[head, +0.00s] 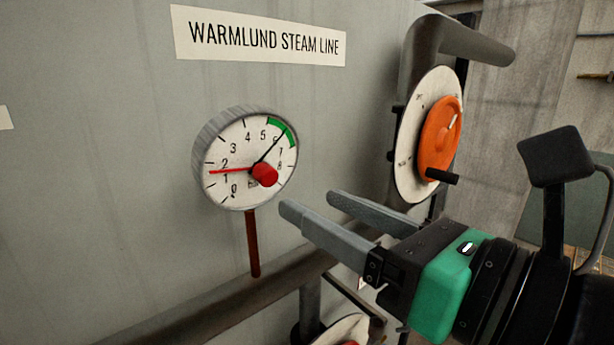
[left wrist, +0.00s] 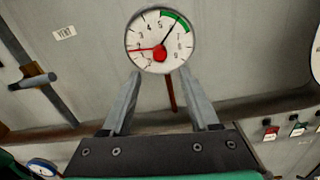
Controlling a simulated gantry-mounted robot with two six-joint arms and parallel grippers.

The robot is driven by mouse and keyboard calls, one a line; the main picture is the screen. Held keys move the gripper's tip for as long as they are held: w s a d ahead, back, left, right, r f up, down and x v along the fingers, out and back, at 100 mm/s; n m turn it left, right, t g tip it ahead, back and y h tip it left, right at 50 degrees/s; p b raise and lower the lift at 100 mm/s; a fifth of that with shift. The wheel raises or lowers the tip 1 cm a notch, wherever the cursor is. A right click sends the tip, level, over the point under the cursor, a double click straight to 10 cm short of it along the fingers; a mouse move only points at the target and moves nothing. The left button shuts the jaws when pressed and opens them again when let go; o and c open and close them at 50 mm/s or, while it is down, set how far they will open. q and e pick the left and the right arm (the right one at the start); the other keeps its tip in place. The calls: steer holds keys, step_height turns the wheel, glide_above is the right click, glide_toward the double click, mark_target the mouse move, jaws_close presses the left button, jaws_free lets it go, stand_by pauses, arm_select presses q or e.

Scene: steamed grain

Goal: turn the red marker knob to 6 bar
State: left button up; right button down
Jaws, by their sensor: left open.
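A round white pressure gauge (head: 232,135) with a grey rim is on the wall; it also shows at the top of the left wrist view (left wrist: 145,30). The red marker knob (head: 265,175) sticks out from its centre and shows in the left wrist view (left wrist: 159,55). The red marker hand (head: 228,171) points left, between 1 and 2. The black needle (head: 275,148) points up-right near 6, at the green band. My left gripper (head: 312,206) is open and empty, in front of and below right of the knob. In the left wrist view its fingertips lie either side below the knob. My right gripper is not seen.
A red-brown stem (head: 252,245) runs from the gauge down to a horizontal pipe (head: 220,305). An orange hand dial (head: 440,140) with a black handle stands right of the gauge. A sign (head: 262,38) reads WARMLUND STEAM LINE.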

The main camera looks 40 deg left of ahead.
mark_target(270, 180)
arm_select(q)
steer(key=a, duration=0.3)
steer(key=w+a+p, duration=0.1)
steer(key=a, duration=0.5)
steer(key=shift+w+a+p, duration=0.2)
steer(key=shift+a+p, duration=0.15)
steer(key=shift+a, duration=0.05)
jaws_close()
